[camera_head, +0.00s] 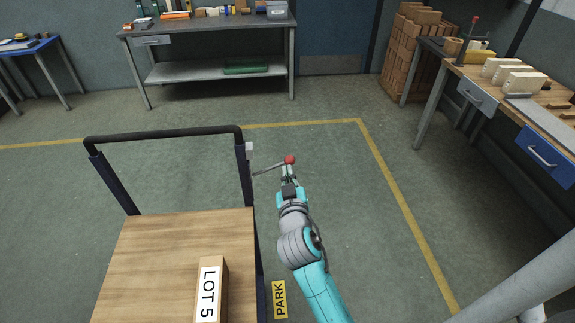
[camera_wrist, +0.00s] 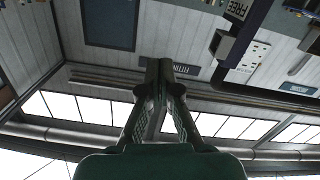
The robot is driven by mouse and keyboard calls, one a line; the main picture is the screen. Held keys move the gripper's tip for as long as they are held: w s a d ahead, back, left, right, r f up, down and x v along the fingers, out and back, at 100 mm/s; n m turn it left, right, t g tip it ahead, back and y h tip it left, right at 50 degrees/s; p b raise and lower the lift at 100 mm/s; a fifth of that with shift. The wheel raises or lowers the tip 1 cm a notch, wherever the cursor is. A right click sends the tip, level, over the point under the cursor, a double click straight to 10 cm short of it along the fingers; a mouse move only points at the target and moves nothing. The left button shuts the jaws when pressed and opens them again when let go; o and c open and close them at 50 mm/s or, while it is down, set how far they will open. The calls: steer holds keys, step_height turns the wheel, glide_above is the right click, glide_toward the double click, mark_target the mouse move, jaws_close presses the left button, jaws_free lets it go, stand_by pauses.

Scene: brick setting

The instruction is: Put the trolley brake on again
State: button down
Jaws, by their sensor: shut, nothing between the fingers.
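The trolley has a wooden deck (camera_head: 180,245) and a dark push handle (camera_head: 165,134). A thin grey brake lever (camera_head: 268,171) with a red knob (camera_head: 290,160) sticks out to the right from a small pale bracket (camera_head: 249,151) on the handle's right post. A yellow PARK label (camera_head: 279,299) shows low beside the deck. My gripper (camera_head: 288,175) is right at the knob, just below it in the picture; I cannot tell whether they touch. In the wrist view my gripper (camera_wrist: 159,68) is shut with nothing between the fingers. A FREE label (camera_wrist: 237,10) shows there at upper right.
A box marked LOT 5 (camera_head: 210,290) stands on the deck. A grey workbench (camera_head: 210,28) is at the back, another bench (camera_head: 515,85) at the right, and stacked bricks (camera_head: 408,50) at back right. Floor inside the yellow line (camera_head: 400,220) is clear right of my arm.

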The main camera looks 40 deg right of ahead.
glide_above(291, 162)
steer(key=a, duration=0.3)
steer(key=f, duration=0.2)
steer(key=d+f, duration=0.1)
steer(key=shift+s, duration=0.3)
steer(key=shift+d+f, duration=0.15)
steer(key=shift+f, duration=0.5)
steer(key=shift+s+d+f+m, duration=0.2)
steer(key=shift+d+f+m, duration=0.1)
steer(key=shift+f+m, duration=0.15)
step_height(291, 162, down, 11)
steer(key=s+d+m, duration=0.1)
steer(key=m, duration=0.6)
steer(key=shift+d+f+t+y, duration=0.2)
steer(key=shift+d+t+y, duration=0.1)
steer(key=shift+y, duration=0.1)
